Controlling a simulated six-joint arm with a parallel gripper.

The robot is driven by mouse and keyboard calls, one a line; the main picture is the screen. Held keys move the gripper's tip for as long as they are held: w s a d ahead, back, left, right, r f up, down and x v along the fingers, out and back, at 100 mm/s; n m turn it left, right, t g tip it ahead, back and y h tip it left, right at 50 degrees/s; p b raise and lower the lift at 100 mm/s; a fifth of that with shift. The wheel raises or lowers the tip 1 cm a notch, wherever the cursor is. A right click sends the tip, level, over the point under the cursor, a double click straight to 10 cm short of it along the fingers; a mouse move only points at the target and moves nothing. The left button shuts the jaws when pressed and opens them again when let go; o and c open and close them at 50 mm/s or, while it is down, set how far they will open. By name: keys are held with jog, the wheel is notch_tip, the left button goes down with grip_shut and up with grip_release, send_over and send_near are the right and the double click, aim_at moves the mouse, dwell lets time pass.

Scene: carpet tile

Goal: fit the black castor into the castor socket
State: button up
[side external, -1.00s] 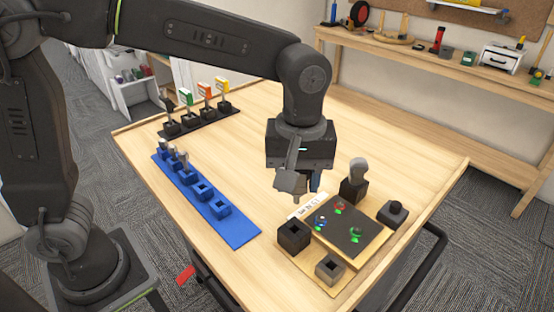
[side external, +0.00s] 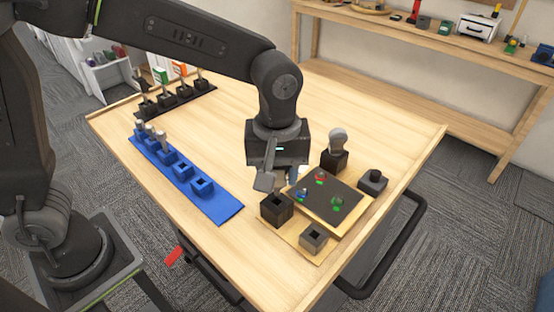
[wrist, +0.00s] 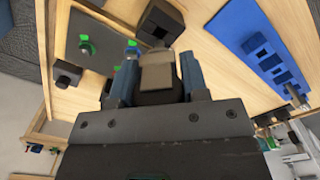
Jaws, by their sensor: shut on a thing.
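My gripper (wrist: 158,76) is shut on the black castor (wrist: 158,97), which shows in the wrist view as a dark body with a grey-brown squared end between the blue fingers. In the side view my gripper (side external: 280,178) is above the board's near left corner, close to a black block with a square hole (side external: 276,207). This block, likely the castor socket, also shows just beyond the held piece in the wrist view (wrist: 160,20). The castor is mostly hidden in the side view. I cannot tell whether its end touches the block.
A grey holed block (side external: 313,238) stands to the right. A dark panel (side external: 328,200) with coloured bits, a knobbed black block (side external: 372,182) and a grey-topped piece (side external: 337,142) are nearby. A blue rack (side external: 215,207) lies left; a black rack (side external: 178,100) stands behind it.

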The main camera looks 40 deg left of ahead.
aim_at(277, 192)
jog(key=shift+f, duration=0.45)
jog(key=shift+f, duration=1.85)
dwell(0.9)
jog(key=o, duration=1.1)
jog(key=shift+c, duration=0.2)
notch_tip(277, 192, up, 14)
jog(key=shift+f, duration=0.1)
jog(key=s+a+f+m+t, duration=0.2)
jog(key=s+a+m+t, duration=0.3)
jog(key=s+a+m, duration=0.4)
jog(key=s+a, duration=0.3)
jog(key=a, duration=0.4)
jog(key=shift+s+a+f+t, duration=0.15)
jog(key=shift+s+a+t, duration=0.1)
jog(key=shift+t, duration=0.05)
